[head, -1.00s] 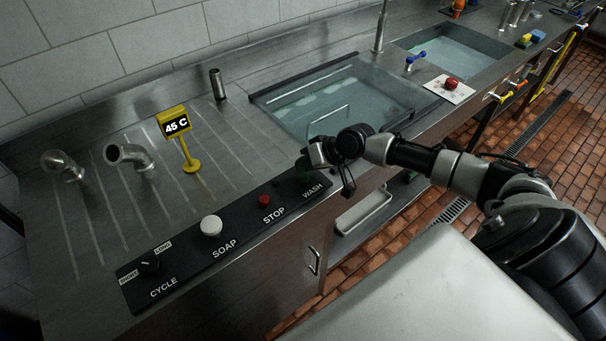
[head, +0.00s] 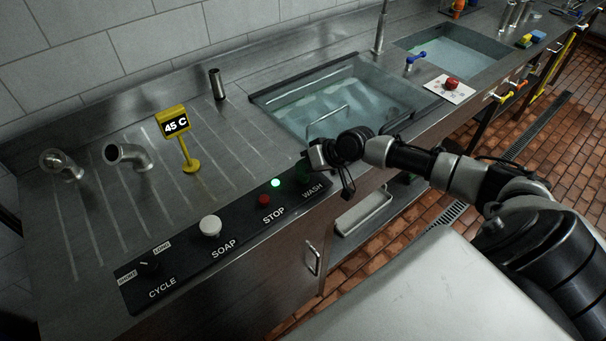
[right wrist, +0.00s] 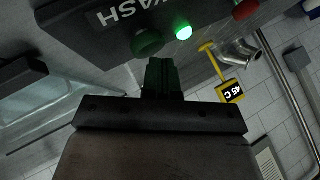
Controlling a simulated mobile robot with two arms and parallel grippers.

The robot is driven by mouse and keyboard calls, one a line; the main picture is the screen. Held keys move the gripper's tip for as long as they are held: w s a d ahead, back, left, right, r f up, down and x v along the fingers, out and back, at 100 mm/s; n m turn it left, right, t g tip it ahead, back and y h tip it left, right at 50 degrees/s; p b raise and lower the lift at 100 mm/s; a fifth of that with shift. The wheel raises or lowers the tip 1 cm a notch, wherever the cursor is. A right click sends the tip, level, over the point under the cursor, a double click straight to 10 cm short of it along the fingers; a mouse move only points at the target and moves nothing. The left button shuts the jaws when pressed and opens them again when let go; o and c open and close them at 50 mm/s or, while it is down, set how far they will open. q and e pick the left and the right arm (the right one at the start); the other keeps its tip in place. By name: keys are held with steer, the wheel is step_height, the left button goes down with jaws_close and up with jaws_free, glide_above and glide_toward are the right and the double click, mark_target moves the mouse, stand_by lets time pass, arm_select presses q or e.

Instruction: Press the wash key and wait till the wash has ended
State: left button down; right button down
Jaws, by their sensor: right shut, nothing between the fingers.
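The green wash key (head: 302,174) sits at the right end of the black control panel (head: 190,262), partly hidden by my right gripper (head: 313,160). In the right wrist view the key (right wrist: 148,42) is a dark green dome above my shut, empty fingers (right wrist: 159,62). The fingertips are close to it; I cannot tell whether they touch. A small lamp (head: 275,183) glows green between the wash key and the red stop key (head: 264,200). It also glows in the right wrist view (right wrist: 183,32). The glass-covered wash basin (head: 340,97) shows streaky water. My left gripper is out of view.
The panel also has a white soap button (head: 211,226) and a cycle knob (head: 149,264). A yellow 45 C sign (head: 174,124), metal pipe elbows (head: 130,155) and a short metal tube (head: 217,84) stand on the ribbed drainboard. A red button (head: 452,83) lies right of the basin.

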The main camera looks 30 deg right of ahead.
steer(key=shift+r+p, duration=0.9)
steer(key=shift+r, duration=0.1)
step_height(320, 180, up, 5)
steer(key=p, duration=0.4)
steer(key=shift+p, duration=0.35)
steer(key=shift+a, duration=0.1)
